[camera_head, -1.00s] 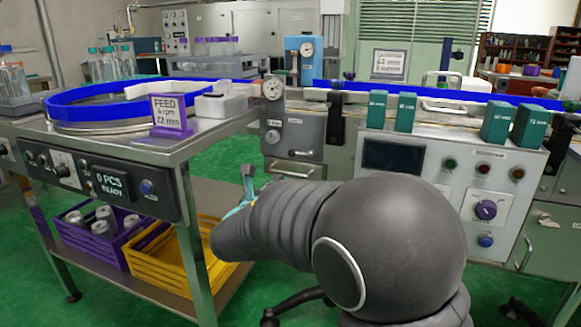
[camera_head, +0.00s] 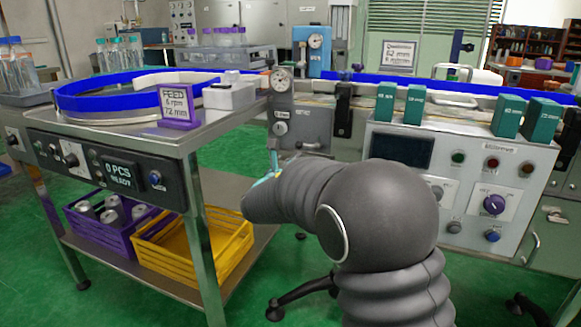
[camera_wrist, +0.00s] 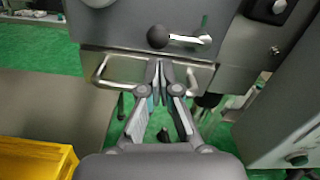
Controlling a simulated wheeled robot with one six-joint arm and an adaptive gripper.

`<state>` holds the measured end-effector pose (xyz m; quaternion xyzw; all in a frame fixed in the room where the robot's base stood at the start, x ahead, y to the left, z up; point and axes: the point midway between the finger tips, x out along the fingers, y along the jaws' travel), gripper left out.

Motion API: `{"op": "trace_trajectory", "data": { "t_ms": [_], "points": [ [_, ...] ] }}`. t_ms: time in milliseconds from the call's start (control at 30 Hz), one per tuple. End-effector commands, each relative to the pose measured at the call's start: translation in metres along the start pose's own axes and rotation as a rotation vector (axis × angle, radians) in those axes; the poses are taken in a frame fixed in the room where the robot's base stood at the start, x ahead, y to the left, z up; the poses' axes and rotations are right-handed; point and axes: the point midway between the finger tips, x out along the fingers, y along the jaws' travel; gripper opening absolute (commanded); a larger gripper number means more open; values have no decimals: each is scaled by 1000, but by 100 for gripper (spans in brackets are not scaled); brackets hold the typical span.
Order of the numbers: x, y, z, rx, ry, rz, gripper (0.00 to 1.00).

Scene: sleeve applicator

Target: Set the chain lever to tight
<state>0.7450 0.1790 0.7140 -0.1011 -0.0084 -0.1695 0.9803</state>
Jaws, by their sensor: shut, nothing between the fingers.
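A lever with a black ball knob (camera_wrist: 157,37) sits on the grey machine front in the wrist view. Its pale arm lies nearly level, with the knob at the left and the pivot at the right. It appears small in the head view (camera_head: 311,146). No tight or loose marking is readable. My gripper (camera_wrist: 159,66) is shut and empty, its fingertips just below the lever in the wrist picture, with no clear contact. In the head view my gripper (camera_head: 274,150) shows only in part, left of the lever; my arm hides the rest.
A bar handle (camera_wrist: 101,72) is on the panel below the lever. A grey cabinet (camera_wrist: 285,105) stands at the right. The feed table (camera_head: 195,140) is left, with a yellow crate (camera_head: 247,240) and purple crate (camera_head: 73,222) on its lower shelf. Green floor is open between.

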Motion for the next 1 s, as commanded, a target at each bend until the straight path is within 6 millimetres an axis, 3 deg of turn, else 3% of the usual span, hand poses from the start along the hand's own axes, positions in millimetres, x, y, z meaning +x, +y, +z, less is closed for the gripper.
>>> {"op": "trace_trajectory", "data": {
  "t_ms": [200,1000],
  "points": [
    [13,0,0,0,1,-1,0],
    [14,2,3,72,-1,-3,0]
  ]
}}
